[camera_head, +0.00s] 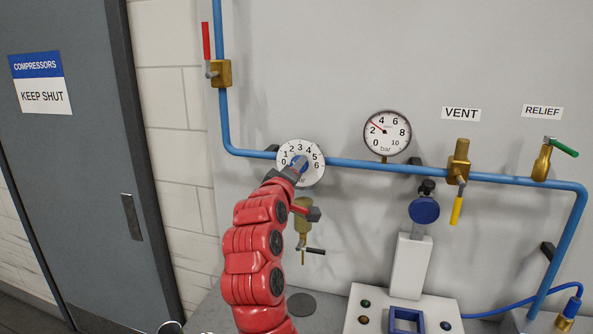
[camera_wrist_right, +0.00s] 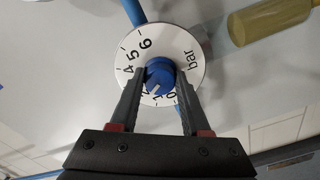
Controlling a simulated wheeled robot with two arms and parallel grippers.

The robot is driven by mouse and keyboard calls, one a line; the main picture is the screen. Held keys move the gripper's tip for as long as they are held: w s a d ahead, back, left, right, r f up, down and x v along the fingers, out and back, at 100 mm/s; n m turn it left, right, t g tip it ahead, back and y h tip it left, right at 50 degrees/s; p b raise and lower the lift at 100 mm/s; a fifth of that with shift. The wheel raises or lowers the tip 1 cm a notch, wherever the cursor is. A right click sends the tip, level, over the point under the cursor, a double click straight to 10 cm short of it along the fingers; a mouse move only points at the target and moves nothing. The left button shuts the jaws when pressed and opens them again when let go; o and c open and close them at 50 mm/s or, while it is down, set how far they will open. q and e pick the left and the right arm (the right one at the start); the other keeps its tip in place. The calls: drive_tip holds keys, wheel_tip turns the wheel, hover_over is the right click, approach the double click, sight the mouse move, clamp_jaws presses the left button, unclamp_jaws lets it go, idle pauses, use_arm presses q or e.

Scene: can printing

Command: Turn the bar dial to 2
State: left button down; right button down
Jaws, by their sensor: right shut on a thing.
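The bar dial is a round white plate (camera_head: 312,177) with numbers 0 to 6 on the blue pipe, with a blue knob at its centre. It also shows in the right wrist view as a white plate (camera_wrist_right: 185,45) with the blue knob (camera_wrist_right: 160,74). My right gripper (camera_head: 297,167) is at the dial, its two fingers closed on opposite sides of the knob (camera_wrist_right: 161,70). The knob's white mark points to the lower left in the wrist view, towards the low numbers between the fingers. The fingers partly hide the scale. My left gripper is out of view.
A round gauge (camera_head: 387,133) has its red needle between 2 and 4. A red-handled valve (camera_head: 221,73), the VENT valve (camera_head: 459,165) and the RELIEF valve (camera_head: 542,162) sit on the pipework. A brass bowl with a tap (camera_head: 303,226) hangs below the dial.

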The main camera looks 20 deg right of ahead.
drive_tip(key=shift+c, duration=1.8)
unclamp_jaws()
drive_tip(key=b+v, duration=0.5)
drive_tip(key=v, duration=1.2)
drive_tip(key=shift+a, duration=0.2)
drive_tip(key=shift+s+f, duration=0.1)
drive_tip(key=shift+s, duration=0.05)
